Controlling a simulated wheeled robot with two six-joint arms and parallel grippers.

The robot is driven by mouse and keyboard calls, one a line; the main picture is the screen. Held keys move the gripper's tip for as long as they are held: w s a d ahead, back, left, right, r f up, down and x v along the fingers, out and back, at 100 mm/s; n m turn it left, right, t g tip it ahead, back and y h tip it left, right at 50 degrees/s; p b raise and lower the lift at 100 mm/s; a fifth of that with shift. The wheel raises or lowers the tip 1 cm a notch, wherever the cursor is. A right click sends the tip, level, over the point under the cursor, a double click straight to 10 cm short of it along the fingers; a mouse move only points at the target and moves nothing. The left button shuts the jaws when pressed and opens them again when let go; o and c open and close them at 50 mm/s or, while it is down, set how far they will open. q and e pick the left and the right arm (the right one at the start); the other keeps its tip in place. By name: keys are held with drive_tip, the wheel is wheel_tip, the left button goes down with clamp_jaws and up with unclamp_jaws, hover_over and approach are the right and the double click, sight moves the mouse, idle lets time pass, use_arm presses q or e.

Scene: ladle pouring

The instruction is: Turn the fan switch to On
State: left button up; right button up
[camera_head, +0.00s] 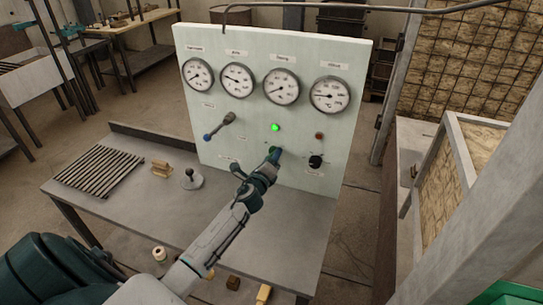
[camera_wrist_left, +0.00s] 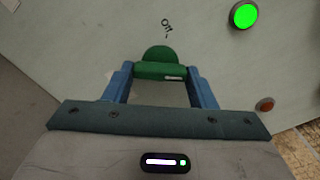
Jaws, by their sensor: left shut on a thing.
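The upright white panel (camera_head: 215,145) carries the controls. The fan switch is a green knob (camera_wrist_left: 157,58) on the panel, seen in the left wrist view between my fingers. A small dark label (camera_wrist_left: 167,27) is printed just beyond it; its lettering is tilted and hard to read. My left gripper (camera_wrist_left: 160,78) has its two blue fingers shut on the knob's sides. In the head view my left gripper (camera_head: 274,156) reaches the lower middle of the panel and hides most of the knob. My right gripper is in neither view.
A green lit lamp (camera_head: 276,127) sits just above the switch. A red button (camera_head: 319,136) and a black knob (camera_head: 316,160) are to its right, a lever (camera_head: 220,125) to its left. Several gauges line the panel's top. The table (camera_head: 130,205) holds a slatted rack (camera_head: 100,172).

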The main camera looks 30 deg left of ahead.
use_arm(q)
drive_tip(key=shift+f+m, duration=0.1)
drive_tip(key=shift+m, duration=0.5)
drive_tip(key=shift+p, duration=0.3)
drive_tip(key=o, duration=1)
drive_tip(key=b+v, duration=0.1)
drive_tip(key=v, duration=0.9)
drive_tip(key=shift+s+d+b, duration=0.15)
drive_tip(key=shift+s+b, duration=0.2)
drive_tip(key=shift+b, duration=0.05)
drive_tip(key=shift+s, duration=0.1)
